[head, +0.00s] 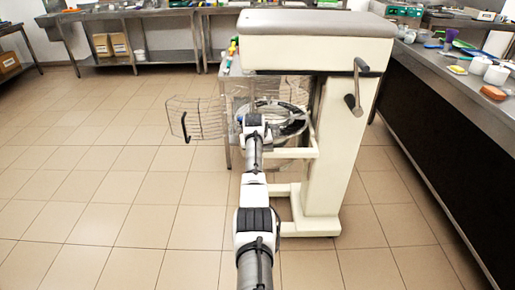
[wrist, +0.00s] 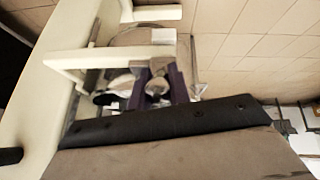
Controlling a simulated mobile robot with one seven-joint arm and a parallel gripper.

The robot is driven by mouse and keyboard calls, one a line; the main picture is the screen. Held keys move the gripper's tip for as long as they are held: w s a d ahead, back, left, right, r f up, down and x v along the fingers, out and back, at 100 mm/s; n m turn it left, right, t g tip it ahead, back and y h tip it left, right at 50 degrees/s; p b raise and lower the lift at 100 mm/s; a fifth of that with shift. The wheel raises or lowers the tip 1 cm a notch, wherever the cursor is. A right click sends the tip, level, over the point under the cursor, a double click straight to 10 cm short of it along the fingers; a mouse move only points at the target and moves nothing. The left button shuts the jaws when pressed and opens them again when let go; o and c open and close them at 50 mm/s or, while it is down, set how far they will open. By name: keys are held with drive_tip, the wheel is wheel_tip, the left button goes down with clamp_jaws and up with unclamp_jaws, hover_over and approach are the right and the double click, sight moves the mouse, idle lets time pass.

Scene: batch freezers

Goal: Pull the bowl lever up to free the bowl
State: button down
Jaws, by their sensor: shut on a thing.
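The cream mixer (head: 336,140) stands ahead of me, and my arm reaches to its bowl area. The metal bowl (head: 292,127) sits low at the mixer's front, partly hidden by my arm and wire mesh. In the wrist view my gripper (wrist: 158,87) has its purple fingers close around a small grey metal piece, which appears to be the bowl lever (wrist: 157,88). Most of the lever is hidden by the fingers, and its angle cannot be told. The fingertips are hidden in the head view.
A wire guard (head: 197,118) sticks out left of the bowl. A crank with black grips (head: 357,86) is on the mixer's right side. Cream support arms (wrist: 108,59) pass close to my gripper. A cluttered counter (head: 450,85) runs along the right. The tiled floor at left is clear.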

drive_tip(key=c, duration=1.3)
unclamp_jaws()
drive_tip(key=shift+r, duration=0.15)
drive_tip(key=b+v, duration=0.2)
drive_tip(key=v, duration=1.1)
drive_tip(key=shift+s+r, duration=0.2)
drive_tip(key=shift+r, duration=0.05)
drive_tip(key=shift+a, duration=0.1)
